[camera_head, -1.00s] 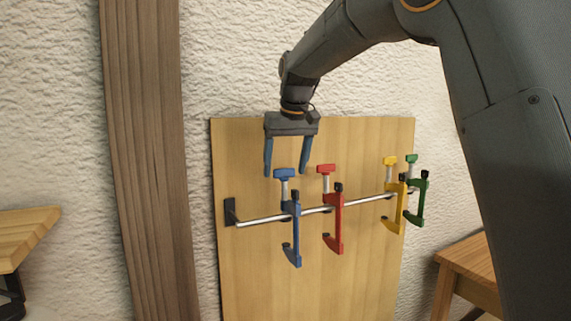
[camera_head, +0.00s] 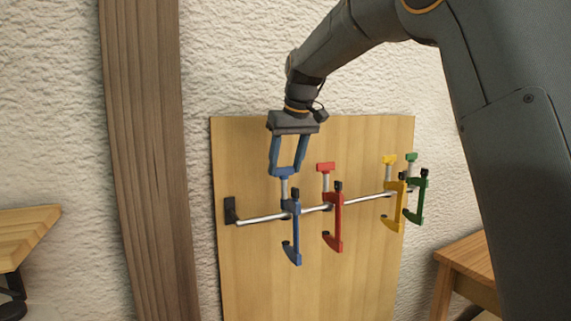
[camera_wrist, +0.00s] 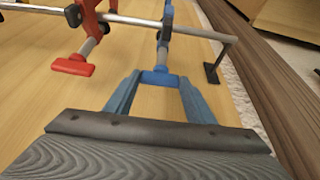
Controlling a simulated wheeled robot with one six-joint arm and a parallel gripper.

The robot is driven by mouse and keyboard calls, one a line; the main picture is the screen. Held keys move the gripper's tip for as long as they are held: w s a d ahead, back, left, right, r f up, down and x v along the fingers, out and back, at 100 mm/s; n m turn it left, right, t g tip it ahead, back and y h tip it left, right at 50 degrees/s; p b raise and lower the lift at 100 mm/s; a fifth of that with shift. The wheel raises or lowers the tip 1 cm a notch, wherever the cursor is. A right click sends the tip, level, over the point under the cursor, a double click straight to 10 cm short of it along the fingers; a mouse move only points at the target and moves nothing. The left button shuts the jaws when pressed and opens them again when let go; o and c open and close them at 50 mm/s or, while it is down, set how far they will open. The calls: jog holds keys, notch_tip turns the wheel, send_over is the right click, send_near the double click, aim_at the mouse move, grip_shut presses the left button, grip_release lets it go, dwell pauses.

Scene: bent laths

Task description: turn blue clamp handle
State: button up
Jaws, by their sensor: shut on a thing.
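The blue clamp (camera_head: 292,228) hangs on a metal bar, its T-shaped handle at the top. My gripper (camera_head: 286,172) points down from above and its two blue fingers are shut on the blue handle. In the wrist view the fingers of my gripper (camera_wrist: 159,78) meet the two ends of the blue handle (camera_wrist: 159,79). The clamp's lower jaw hangs below the bar in the head view.
A red clamp (camera_head: 333,215) hangs close to the right on the same bar (camera_head: 262,219). A yellow clamp (camera_head: 394,208) and a green clamp (camera_head: 418,198) hang farther right. A wooden board (camera_head: 255,275) stands behind them. A wooden post (camera_head: 147,160) rises at left.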

jog(key=o, duration=1.1)
jog(key=shift+c, duration=0.2)
jog(key=b+v, duration=0.2)
jog(key=v, duration=0.5)
jog(key=shift+s+r, duration=0.15)
jog(key=shift+r, duration=0.2)
